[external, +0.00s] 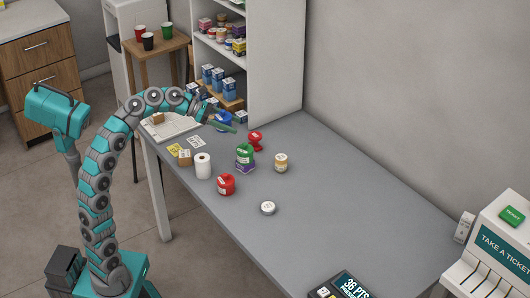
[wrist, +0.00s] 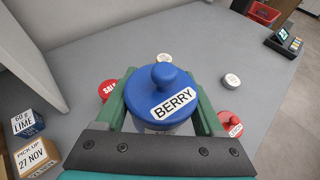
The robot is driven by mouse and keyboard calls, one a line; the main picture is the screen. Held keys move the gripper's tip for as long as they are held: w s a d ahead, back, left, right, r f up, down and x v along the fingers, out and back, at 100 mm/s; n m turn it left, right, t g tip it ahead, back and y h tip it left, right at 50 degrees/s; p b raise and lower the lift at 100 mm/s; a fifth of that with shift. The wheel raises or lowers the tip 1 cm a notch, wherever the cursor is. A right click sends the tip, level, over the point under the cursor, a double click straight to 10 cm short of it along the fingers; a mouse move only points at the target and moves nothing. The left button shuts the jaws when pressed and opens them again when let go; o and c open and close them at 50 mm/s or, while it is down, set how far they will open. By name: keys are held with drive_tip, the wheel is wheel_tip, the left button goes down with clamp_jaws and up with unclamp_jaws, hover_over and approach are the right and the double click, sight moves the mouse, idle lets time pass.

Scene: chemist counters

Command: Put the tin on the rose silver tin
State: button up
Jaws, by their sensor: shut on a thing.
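My gripper (wrist: 162,112) is shut on a tin with a blue knobbed lid (wrist: 163,90) labelled BERRY, one green finger on each side. The tin looks upright in the wrist view. In the external view the blue tin (external: 224,119) shows partly behind my gripper (external: 222,123), over the far left of the counter. A small, low silver tin (external: 268,208) with a white top stands alone near the counter's front edge; it also shows in the wrist view (wrist: 231,81), ahead and right of the held tin. Its label is too small to read.
On the grey counter (external: 330,200) stand a red container (external: 226,185), a green and purple one (external: 245,157), a red one (external: 256,140), a cream-lidded jar (external: 281,162) and a white roll (external: 203,166). Small boxes (wrist: 27,123) lie left. Right of the silver tin is clear.

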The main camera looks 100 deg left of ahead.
drive_tip(key=w+d+m+g+h+b, duration=0.1)
drive_tip(key=d+m+h, duration=0.3)
drive_tip(key=d, duration=0.9)
drive_tip(key=w+d+m+g+h, duration=0.2)
drive_tip(key=d+m+h, duration=0.25)
drive_tip(key=d, duration=0.95)
drive_tip(key=shift+n, duration=0.35)
drive_tip(key=f, duration=0.8)
drive_tip(key=shift+a, duration=0.4)
drive_tip(key=b, duration=0.2)
hover_over(273, 210)
drive_tip(key=shift+f, duration=0.65)
drive_tip(key=shift+w+f, duration=0.1)
drive_tip(key=shift+f, duration=0.1)
drive_tip(key=shift+f+b, duration=0.65)
drive_tip(key=shift+f, duration=0.9)
drive_tip(key=shift+f, duration=0.15)
drive_tip(key=o, duration=1.5)
drive_tip(key=shift+c, duration=0.2)
